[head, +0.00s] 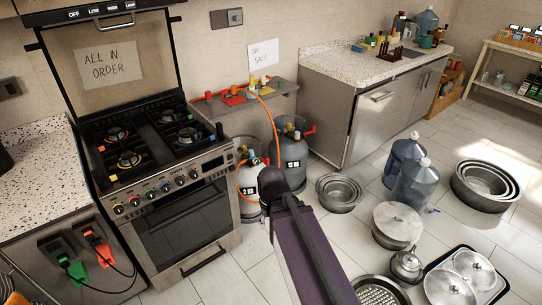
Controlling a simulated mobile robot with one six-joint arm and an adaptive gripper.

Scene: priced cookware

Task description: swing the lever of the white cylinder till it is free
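The white cylinder (247,183) stands on the floor between the stove and the grey cylinder, with a black "2 KG" label. Its top carries a small dark and coloured fitting (254,160) with orange hose beside it; the lever's position is too small to tell. The grey cylinder (291,150), labelled "12 KG", stands just right and behind, with a red-orange handle at its top. My dark arm rises from the bottom and its rounded end overlaps the lower right side of the white cylinder. My gripper is not visible.
The stove (165,150) stands close on the left. A shelf (240,100) with an orange hose hangs above the cylinders. Steel bowls (338,190), water jugs (414,185), a lidded pot (397,222) and a kettle (406,264) stand on the floor at right.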

